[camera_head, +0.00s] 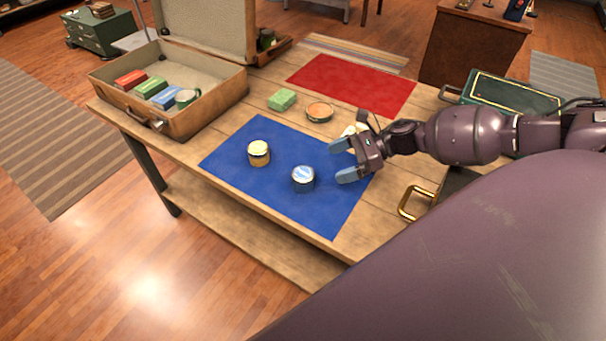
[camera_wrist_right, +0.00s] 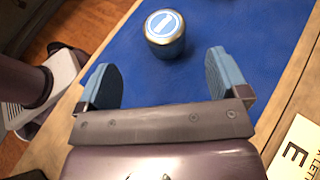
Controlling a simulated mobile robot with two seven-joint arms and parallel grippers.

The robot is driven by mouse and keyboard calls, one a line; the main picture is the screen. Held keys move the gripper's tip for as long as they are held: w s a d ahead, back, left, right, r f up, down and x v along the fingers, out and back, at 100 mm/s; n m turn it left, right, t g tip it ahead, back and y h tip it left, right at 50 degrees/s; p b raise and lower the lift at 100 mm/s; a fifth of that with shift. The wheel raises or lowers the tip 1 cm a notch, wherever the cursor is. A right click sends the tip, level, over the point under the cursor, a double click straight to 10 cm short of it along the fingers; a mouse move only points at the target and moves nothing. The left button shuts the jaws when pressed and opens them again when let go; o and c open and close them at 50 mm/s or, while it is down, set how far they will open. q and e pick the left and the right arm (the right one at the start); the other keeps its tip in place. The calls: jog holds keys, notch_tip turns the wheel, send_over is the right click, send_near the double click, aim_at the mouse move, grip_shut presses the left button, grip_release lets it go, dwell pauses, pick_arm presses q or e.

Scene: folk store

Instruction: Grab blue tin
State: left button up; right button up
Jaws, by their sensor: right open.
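The blue tin (camera_head: 303,179) stands upright on the blue mat (camera_head: 262,200), with a blue and white lid. It also shows in the right wrist view (camera_wrist_right: 165,33), ahead of the fingertips and roughly between their lines. My right gripper (camera_head: 345,160) is open and empty, just right of the tin and apart from it. Its two blue-grey fingers also show in the right wrist view (camera_wrist_right: 168,78). My left gripper does not show.
An open suitcase (camera_head: 215,112) with several small boxes and a mug stands at the back left of the wooden table (camera_head: 400,205). A green box (camera_head: 282,100), a round orange-topped tin (camera_head: 320,112) and a red mat (camera_head: 370,87) lie behind. A brass handle (camera_head: 404,204) stands at right.

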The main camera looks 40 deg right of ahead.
aim_at(307, 172)
jog(key=x, duration=0.4)
jog(key=shift+w+a, duration=0.15)
jog(key=shift+a, duration=0.1)
jog(key=shift+d+f+x, duration=0.1)
jog(key=shift+x, duration=1.35)
jog(key=shift+d+f+x, duration=0.1)
jog(key=shift+x, duration=1.3)
jog(key=shift+w, duration=0.15)
jog(key=c, duration=1)
jog(key=shift+c, duration=0.2)
